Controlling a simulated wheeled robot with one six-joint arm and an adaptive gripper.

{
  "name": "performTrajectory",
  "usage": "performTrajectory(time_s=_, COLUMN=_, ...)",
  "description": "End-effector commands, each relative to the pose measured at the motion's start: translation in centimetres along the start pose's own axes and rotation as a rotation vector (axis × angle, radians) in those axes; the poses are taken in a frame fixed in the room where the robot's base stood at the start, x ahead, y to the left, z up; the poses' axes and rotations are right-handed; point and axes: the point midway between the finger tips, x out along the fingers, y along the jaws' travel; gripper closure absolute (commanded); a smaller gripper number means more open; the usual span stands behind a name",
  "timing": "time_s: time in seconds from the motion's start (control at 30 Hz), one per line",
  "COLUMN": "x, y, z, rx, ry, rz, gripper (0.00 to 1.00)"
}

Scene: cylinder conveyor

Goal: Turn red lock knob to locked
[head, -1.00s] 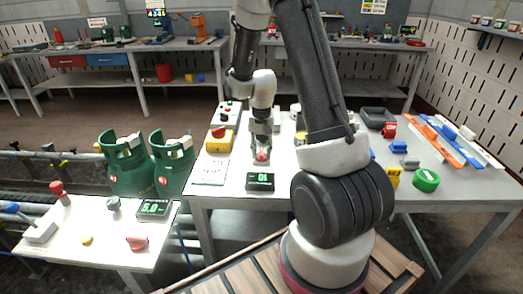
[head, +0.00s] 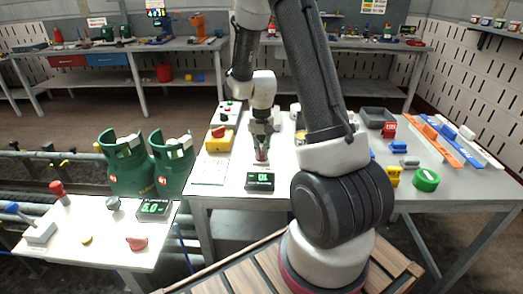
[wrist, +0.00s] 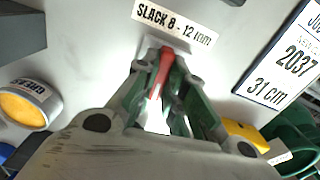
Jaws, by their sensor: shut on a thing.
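The red lock knob (wrist: 160,72) is a narrow red handle on a pale base on the white table. In the wrist view it stands between the green-lined fingers of my gripper (wrist: 168,90), which is shut on it. In the head view my gripper (head: 262,150) points down at the table, and only a small red part of the knob (head: 261,158) shows at the fingertips. The knob's lower part and any lock marks are hard to make out. A label reading "SLACK 8 - 12 mm" (wrist: 176,24) lies just beyond the knob.
A black display reading 01 (head: 260,181) stands in front of my gripper. A yellow box with a red button (head: 219,141) is to its left. Green gas cylinders (head: 130,170) stand left of the table.

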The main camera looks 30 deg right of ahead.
Motion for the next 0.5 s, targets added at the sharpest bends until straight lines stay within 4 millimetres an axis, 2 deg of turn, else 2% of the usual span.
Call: performTrajectory(time_s=0.5, x=-0.05, y=-0.01, z=-0.02, rx=-0.444, ry=0.000, rz=0.000, gripper=1.00)
